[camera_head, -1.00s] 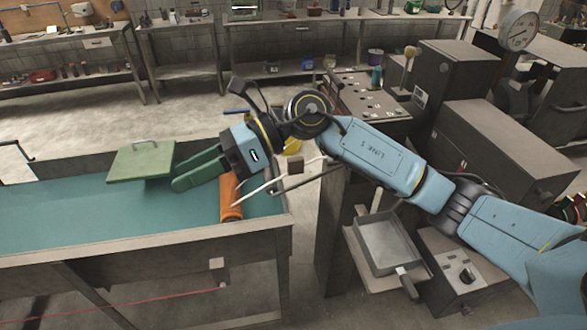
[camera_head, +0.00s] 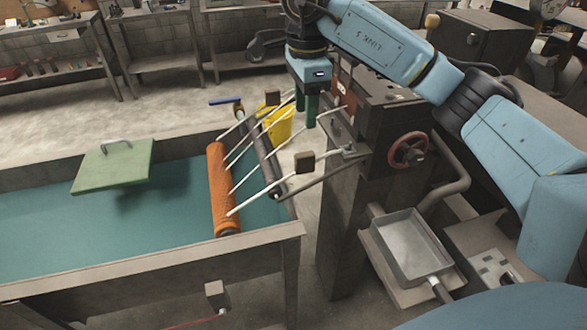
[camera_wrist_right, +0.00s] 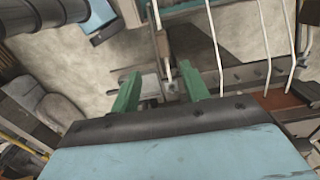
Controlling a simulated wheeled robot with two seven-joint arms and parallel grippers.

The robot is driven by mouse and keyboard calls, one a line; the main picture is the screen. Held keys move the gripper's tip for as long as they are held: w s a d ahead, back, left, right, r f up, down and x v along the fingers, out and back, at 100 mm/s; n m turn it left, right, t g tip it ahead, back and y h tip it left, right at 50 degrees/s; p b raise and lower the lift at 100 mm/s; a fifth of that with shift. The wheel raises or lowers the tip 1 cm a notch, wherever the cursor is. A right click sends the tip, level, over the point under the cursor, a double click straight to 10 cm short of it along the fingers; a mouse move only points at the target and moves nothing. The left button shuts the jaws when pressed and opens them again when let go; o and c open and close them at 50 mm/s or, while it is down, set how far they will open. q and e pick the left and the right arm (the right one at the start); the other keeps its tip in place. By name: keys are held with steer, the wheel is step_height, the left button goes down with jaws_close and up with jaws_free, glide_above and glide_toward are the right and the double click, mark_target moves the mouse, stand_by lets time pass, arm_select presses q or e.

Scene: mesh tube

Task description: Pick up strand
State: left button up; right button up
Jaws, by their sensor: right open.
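Several thin white strands (camera_head: 264,191) run from the orange mesh tube (camera_head: 222,190) up and right toward the machine (camera_head: 375,140). My right gripper (camera_head: 305,110) points down with green fingers, close to the machine and near the strands' right ends. It is open and empty. In the right wrist view the fingers (camera_wrist_right: 160,88) stand apart, and a white strand (camera_wrist_right: 214,45) passes just right of the right finger, with more strands farther right. I cannot tell how far above the strands the fingertips are. My left gripper is out of view.
The orange tube lies at the right end of a teal-bottomed trough (camera_head: 170,215). A green lid with a handle (camera_head: 112,168) is at its left. A dark roller (camera_head: 262,150) lies beneath the strands. A red handwheel (camera_head: 408,150) and a metal pan (camera_head: 410,245) are at the right.

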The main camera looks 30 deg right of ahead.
mark_target(303, 154)
steer(key=f, duration=0.3)
steer(key=f+b, duration=0.1)
steer(key=f, duration=0.2)
steer(key=w+f, duration=0.1)
steer(key=f, duration=0.1)
steer(key=shift+f, duration=0.4)
steer(key=shift+w+f, duration=0.1)
steer(key=shift+f, duration=0.8)
steer(key=f, duration=0.3)
steer(key=shift+s+f, duration=0.3)
steer(key=shift+s, duration=0.05)
steer(key=shift+f, duration=0.5)
jaws_close()
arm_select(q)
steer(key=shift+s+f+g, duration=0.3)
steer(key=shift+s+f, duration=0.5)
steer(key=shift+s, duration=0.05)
arm_select(e)
steer(key=shift+r, duration=0.15)
